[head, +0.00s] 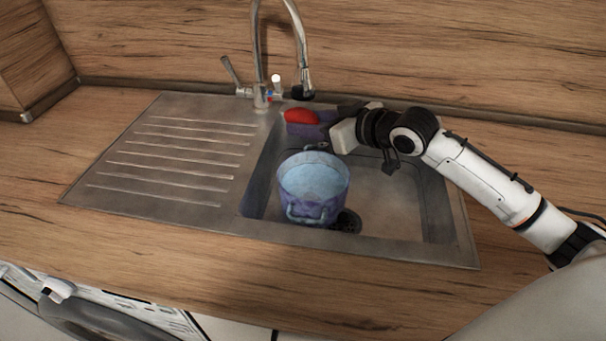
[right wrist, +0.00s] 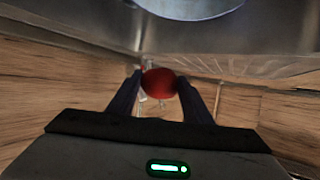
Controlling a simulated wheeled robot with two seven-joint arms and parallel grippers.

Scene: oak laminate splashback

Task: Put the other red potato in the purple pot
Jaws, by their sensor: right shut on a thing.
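The purple pot (head: 313,208) stands upright in the sink basin, with a pale blue inside and handles on its sides. I see no potato in the part of its inside that shows. The red potato (head: 300,116) is behind the pot, near the back rim of the sink. My right gripper (head: 308,126) reaches in from the right and is shut on this potato. In the right wrist view, the potato (right wrist: 158,83) sits between the two dark fingertips. My left gripper is in neither view.
The metal sink (head: 400,205) has a ribbed drainboard (head: 170,160) on the left. The tap (head: 261,92) rises behind the potato, with its spout close by. The wooden splashback (head: 420,50) bounds the back. The basin right of the pot is clear.

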